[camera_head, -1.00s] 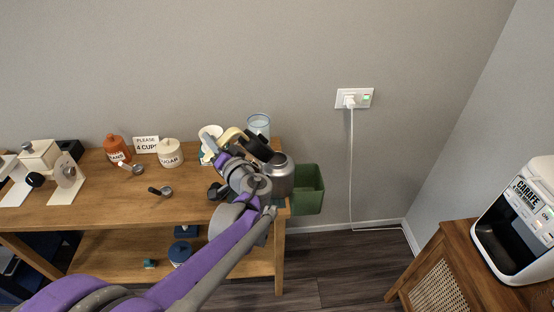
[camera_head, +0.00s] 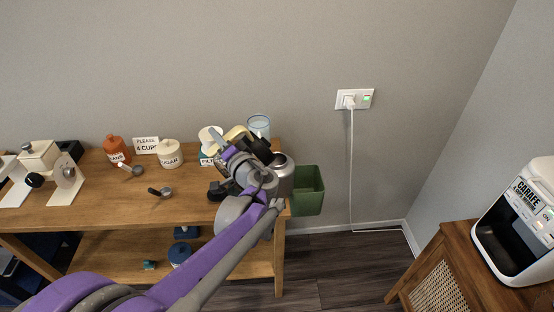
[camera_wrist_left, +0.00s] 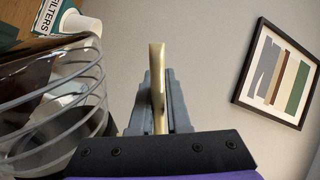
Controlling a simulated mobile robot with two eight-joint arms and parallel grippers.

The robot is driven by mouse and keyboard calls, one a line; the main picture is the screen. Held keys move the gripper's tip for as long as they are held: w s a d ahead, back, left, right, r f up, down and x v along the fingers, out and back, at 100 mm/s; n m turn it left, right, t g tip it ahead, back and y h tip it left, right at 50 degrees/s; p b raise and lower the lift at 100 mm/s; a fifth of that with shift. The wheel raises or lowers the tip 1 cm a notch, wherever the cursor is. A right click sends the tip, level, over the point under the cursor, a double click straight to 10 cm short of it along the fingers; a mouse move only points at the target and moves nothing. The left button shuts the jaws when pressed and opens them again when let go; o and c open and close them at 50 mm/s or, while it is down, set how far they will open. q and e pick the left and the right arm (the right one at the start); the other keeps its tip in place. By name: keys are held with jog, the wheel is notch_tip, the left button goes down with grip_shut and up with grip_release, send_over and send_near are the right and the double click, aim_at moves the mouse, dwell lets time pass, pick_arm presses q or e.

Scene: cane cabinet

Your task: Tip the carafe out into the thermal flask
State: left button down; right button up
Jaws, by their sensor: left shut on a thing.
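My left gripper (camera_head: 245,150) is over the right end of the wooden table, its arm coming in from the lower left. In the left wrist view its jaws (camera_wrist_left: 157,100) are shut on a pale cream strip (camera_wrist_left: 157,60), which looks like the carafe's handle. The cream part (camera_head: 235,131) also shows beside the gripper in the head view. The carafe's body is mostly hidden, so its tilt and contents are unclear. A rounded steel vessel (camera_head: 283,176), apparently the thermal flask, stands at the table's right end, partly behind my arm. My right gripper is out of view.
A clear vessel (camera_head: 258,125) stands behind the gripper. A clear ribbed vessel (camera_wrist_left: 60,110) fills the left of the wrist view. A filters box (camera_wrist_left: 62,16) is near it. A green bin (camera_head: 308,190) is at the table's right end.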

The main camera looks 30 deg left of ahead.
pick_arm(q)
jog(key=shift+w+d+r, duration=0.15)
jog(key=shift+w, duration=0.3)
jog(key=shift+d+r+m, duration=0.1)
jog(key=shift+r+m, duration=0.3)
jog(key=shift+m, duration=0.1)
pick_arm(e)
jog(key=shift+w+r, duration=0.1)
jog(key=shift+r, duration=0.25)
pick_arm(q)
jog(key=shift+w+d+r+m+p, duration=0.2)
jog(key=shift+w+r+m+p, duration=0.1)
jog(key=shift+w+p, duration=0.2)
jog(key=shift+w+d+r+m, duration=0.15)
jog(key=shift+r+m, duration=0.15)
jog(key=shift+r, duration=0.05)
jog(key=shift+w+d, duration=0.15)
jog(key=shift+w, duration=0.2)
jog(key=shift+r, duration=0.15)
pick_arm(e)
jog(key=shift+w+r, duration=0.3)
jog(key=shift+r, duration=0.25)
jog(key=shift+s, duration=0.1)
pick_arm(q)
jog(key=shift+w, duration=0.1)
